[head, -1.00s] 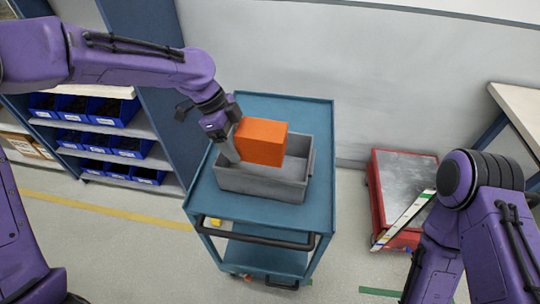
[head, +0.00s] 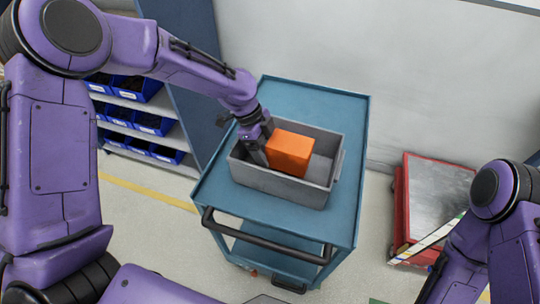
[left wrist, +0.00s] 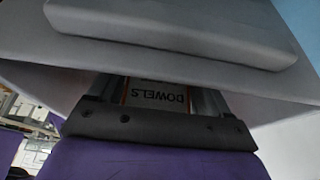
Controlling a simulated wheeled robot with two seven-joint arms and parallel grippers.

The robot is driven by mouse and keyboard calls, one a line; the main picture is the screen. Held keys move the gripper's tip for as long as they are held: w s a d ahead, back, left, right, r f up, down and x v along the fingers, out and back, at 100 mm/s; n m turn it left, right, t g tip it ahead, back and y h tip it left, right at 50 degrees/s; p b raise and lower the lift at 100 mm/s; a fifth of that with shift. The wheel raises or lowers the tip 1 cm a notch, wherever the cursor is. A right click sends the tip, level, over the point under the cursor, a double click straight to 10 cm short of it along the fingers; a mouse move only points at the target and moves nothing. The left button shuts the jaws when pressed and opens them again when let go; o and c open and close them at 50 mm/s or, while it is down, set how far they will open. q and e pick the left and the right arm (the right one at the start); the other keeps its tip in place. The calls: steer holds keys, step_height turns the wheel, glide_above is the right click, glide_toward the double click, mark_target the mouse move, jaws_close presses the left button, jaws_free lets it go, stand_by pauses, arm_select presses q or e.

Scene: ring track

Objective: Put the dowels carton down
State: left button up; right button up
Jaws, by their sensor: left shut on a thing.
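The dowels carton (head: 291,153) is an orange box, seen in the head view inside the grey bin (head: 283,188) on the blue cart. My left gripper (head: 262,153) is shut on the carton at its left side. The carton's lower part is hidden behind the bin's front wall, so I cannot tell whether it touches the bin floor. In the left wrist view the carton's label (left wrist: 158,96) reads "DOWELS" between the fingers, and the grey bin wall (left wrist: 180,30) fills much of the picture. My right gripper is not in view.
The blue cart (head: 300,96) has a black handle (head: 265,238) at its front. A red-framed platform (head: 433,195) stands to its right. Shelves with blue bins (head: 155,124) stand behind on the left. The bin has free room right of the carton.

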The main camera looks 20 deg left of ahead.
arm_select(q)
step_height(320, 180, down, 3)
steer(key=shift+s+r, duration=0.15)
steer(key=shift+f, duration=0.3)
steer(key=o, duration=1.1)
steer(key=b+v, duration=0.1)
steer(key=v, duration=1.1)
steer(key=shift+r, duration=0.15)
